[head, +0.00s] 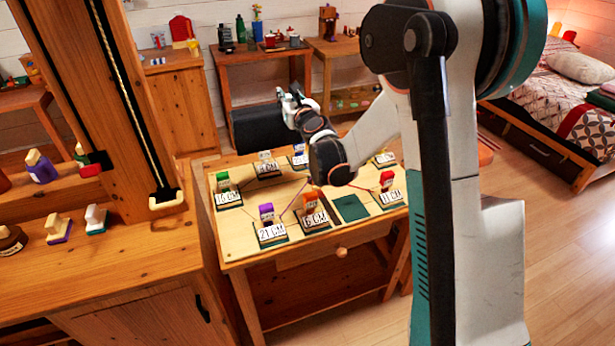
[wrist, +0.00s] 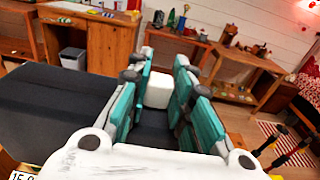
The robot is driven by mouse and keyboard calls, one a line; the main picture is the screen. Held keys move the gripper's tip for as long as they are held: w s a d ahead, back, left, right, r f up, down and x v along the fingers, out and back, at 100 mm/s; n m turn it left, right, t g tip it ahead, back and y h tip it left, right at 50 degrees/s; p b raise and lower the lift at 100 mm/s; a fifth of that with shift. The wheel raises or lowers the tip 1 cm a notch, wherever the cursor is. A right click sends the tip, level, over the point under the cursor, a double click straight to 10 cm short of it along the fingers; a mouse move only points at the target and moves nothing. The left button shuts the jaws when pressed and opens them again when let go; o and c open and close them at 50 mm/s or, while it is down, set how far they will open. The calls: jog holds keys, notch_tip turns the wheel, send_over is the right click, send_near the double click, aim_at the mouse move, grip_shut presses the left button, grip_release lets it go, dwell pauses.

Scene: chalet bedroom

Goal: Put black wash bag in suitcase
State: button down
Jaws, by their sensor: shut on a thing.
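The black wash bag (head: 262,126) is a dark, bulky shape held in the air above the far left part of the small wooden table. My gripper (head: 292,103) is at its right end and shut on it. In the wrist view the bag (wrist: 50,112) fills the left side and shows darkly between the teal fingers of my gripper (wrist: 168,82). A pale block also shows between the fingers; I cannot tell what it is. I see no suitcase in either view.
The small wooden table (head: 236,243) carries several labelled blocks and a green square. A wooden cabinet (head: 110,262) with a post is at the left. Shelves with items (head: 240,57) line the back wall. A bed (head: 568,85) is at the right, with free floor (head: 570,245) before it.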

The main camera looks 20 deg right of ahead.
notch_tip(320, 180, down, 19)
jog(key=b, duration=0.7)
jog(key=shift+f, duration=0.15)
jog(key=shift+f, duration=0.1)
jog(key=c, duration=1.4)
grip_release()
jog(key=shift+c, duration=0.2)
